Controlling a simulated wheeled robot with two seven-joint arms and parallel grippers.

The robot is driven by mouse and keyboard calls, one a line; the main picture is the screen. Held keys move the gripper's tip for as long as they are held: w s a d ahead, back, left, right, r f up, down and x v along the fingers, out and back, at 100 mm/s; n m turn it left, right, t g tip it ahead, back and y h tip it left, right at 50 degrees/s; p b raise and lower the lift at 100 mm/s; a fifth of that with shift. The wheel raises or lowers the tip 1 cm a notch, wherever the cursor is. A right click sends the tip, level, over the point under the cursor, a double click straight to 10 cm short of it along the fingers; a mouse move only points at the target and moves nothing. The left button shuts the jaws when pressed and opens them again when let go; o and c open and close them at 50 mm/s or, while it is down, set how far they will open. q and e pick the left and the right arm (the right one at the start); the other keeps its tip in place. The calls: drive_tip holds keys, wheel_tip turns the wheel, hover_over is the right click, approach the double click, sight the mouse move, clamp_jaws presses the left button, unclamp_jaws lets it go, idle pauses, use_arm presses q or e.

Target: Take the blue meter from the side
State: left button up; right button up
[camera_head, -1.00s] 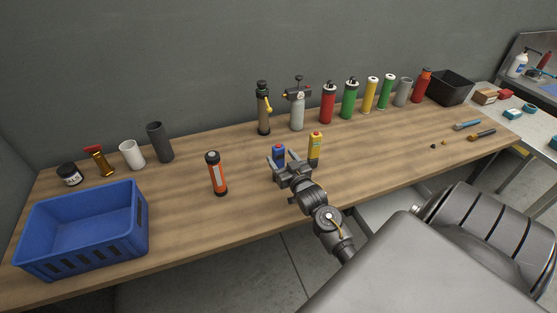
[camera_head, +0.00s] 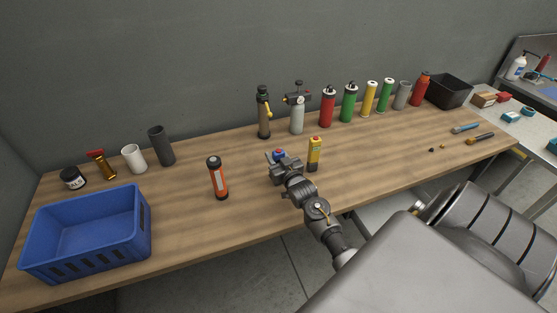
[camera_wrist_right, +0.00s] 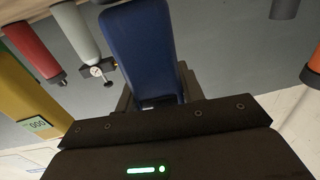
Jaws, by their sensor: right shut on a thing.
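The blue meter (camera_head: 279,154) stands on the wooden table, mostly hidden behind my right gripper (camera_head: 279,163) in the head view. Only its blue top with a red spot shows there. In the right wrist view the blue meter (camera_wrist_right: 143,45) fills the space between the fingers of my right gripper (camera_wrist_right: 152,88). The right gripper is shut on it from the near side. A yellow meter (camera_head: 314,154) stands upright just to the right of it. My left gripper is not in view.
An orange-and-black flashlight (camera_head: 218,178) stands to the left. A blue crate (camera_head: 118,236) sits at the left front. Several bottles and cylinders, such as a red one (camera_head: 327,107), line the back. The table front between crate and gripper is clear.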

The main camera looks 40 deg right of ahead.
drive_tip(key=shift+r, duration=0.15)
drive_tip(key=shift+r, duration=0.3)
drive_tip(key=s+a+r+b, duration=0.1)
drive_tip(key=s+a+r, duration=0.1)
drive_tip(key=s+r, duration=0.2)
drive_tip(key=s+a+r+b, duration=0.2)
drive_tip(key=s+a+r, duration=0.1)
drive_tip(key=s+r, duration=0.1)
drive_tip(key=s+a+r+b, duration=0.1)
drive_tip(key=s+a+r, duration=0.1)
drive_tip(key=s+r, duration=0.2)
drive_tip(key=shift+a, duration=0.25)
